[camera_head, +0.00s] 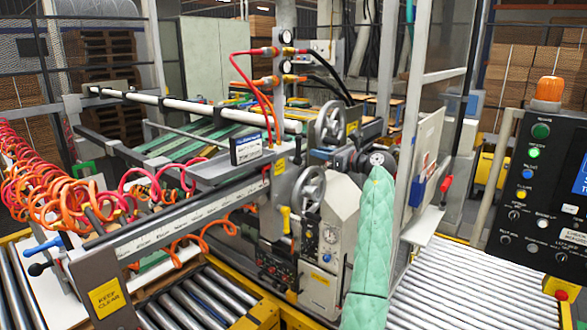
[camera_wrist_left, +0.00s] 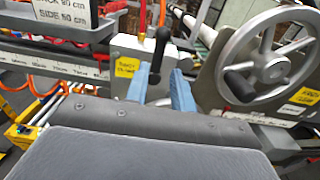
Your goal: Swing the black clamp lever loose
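The black clamp lever (camera_wrist_left: 160,48) stands upright in the left wrist view, with a rounded knob on top. It is in front of a pale box with a yellow label (camera_wrist_left: 125,67). My left gripper (camera_wrist_left: 160,75) has two blue fingers, apart, one on each side of the lever in this view. I cannot tell whether either finger touches it. In the head view my left gripper (camera_head: 320,154) is small and partly hidden, by the upper handwheel of the machine. My right gripper is not in view.
A metal handwheel (camera_wrist_left: 271,66) with a black knob is close on the right of the fingers; it also shows in the head view (camera_head: 331,122). A sign holder (camera_head: 250,148) and a printed rail (camera_head: 180,220) lie to the left. Orange coiled hoses (camera_head: 60,190) hang further left.

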